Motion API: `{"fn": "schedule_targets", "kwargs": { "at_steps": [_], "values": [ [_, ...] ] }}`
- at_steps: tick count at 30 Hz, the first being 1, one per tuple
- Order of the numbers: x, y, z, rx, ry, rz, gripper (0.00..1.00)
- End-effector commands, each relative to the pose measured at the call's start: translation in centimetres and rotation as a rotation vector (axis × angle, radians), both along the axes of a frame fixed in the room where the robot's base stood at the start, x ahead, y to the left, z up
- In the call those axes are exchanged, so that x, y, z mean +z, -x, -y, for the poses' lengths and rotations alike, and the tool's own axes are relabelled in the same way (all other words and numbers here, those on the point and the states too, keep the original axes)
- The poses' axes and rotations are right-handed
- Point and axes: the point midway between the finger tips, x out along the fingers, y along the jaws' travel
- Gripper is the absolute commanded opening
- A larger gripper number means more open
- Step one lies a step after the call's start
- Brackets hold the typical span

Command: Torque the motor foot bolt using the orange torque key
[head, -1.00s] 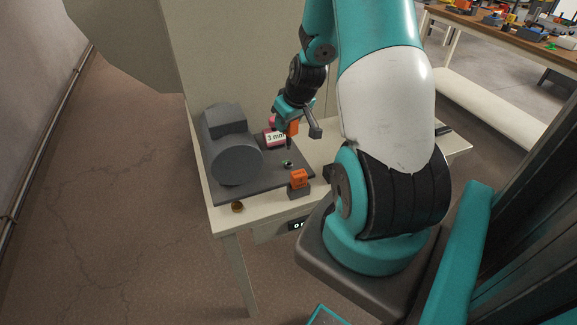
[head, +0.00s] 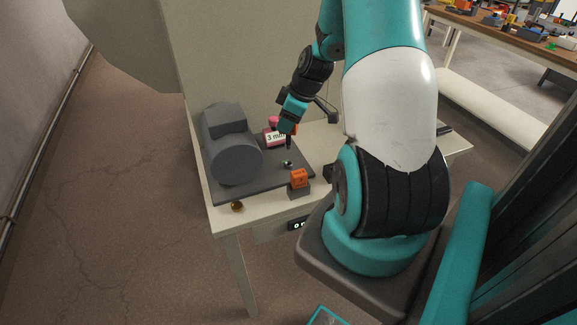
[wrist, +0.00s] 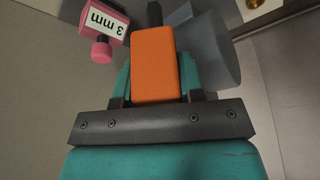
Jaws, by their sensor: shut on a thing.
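My gripper (head: 288,127) is shut on the orange torque key (wrist: 154,62), whose orange block handle sits between both fingers in the wrist view. The key's dark shaft (head: 289,143) points down, above the dark base plate (head: 262,180). The motor foot bolt (head: 287,163), a small dark and green spot, lies on the plate below and close to the shaft. I see a gap between them. The grey motor (head: 236,160) lies on the plate to the left; it also shows behind the key in the wrist view (wrist: 210,50).
A pink key labelled 3 mm (head: 273,137) stands behind the plate. An orange block on a dark base (head: 299,180) stands at the plate's front right. An amber dome (head: 237,206) sits at the table's front left. A panel (head: 245,70) rises behind.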

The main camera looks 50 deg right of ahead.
Motion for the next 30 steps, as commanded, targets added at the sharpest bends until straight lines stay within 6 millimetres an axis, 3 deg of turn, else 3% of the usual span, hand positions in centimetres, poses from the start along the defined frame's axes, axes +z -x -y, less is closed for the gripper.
{"fn": "schedule_targets", "kwargs": {
  "at_steps": [5,12,30],
  "values": [
    [0.03,-0.01,0.00,0.001,0.000,0.000,0.00],
    [0.01,0.04,-0.06,0.199,0.000,0.000,0.00],
    [0.03,0.06,-0.09,0.205,0.000,0.000,0.00]
  ]
}}
